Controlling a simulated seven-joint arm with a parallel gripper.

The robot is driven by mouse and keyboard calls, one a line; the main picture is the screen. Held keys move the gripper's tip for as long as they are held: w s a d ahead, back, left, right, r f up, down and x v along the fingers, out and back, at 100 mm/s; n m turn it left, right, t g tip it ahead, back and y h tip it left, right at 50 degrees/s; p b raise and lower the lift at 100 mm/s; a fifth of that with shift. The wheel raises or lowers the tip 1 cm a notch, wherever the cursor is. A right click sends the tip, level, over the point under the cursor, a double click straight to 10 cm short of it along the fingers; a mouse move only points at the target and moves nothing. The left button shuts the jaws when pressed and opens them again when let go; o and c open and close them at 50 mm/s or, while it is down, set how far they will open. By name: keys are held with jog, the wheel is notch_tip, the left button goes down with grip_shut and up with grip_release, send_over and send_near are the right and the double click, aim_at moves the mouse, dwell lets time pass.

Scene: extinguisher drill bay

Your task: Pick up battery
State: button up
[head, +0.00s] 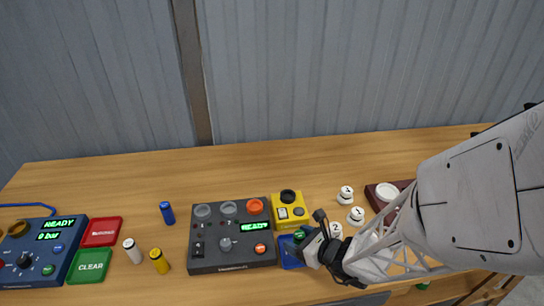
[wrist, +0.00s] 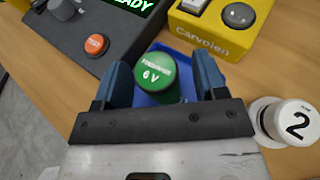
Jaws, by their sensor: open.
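The battery is a green cylinder (wrist: 157,78) with a label on top that reads 6 V. It stands upright in a blue tray (wrist: 146,53), and the tray also shows in the head view (head: 288,253). My gripper (wrist: 162,80) is open, with one dark blue finger on each side of the battery. Whether the fingers touch it I cannot tell. The battery's lower part is hidden in the wrist view.
A dark control panel (head: 230,256) stands left of the tray, a yellow box (head: 291,217) behind it. White numbered pieces, one marked 2 (wrist: 289,122), stand close on the right. Blue (head: 167,213), white (head: 132,251) and yellow (head: 159,261) cylinders stand farther left. The table's back is clear.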

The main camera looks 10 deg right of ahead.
dwell(0.5)
jog(key=c, duration=1.1)
jog(key=shift+o, duration=0.2)
jog(key=shift+r, duration=5)
jog(key=shift+w, duration=0.2)
jog(key=w+r, duration=0.1)
jog(key=w, duration=1.6)
jog(key=shift+r, duration=0.25)
jog(key=shift+d, duration=0.1)
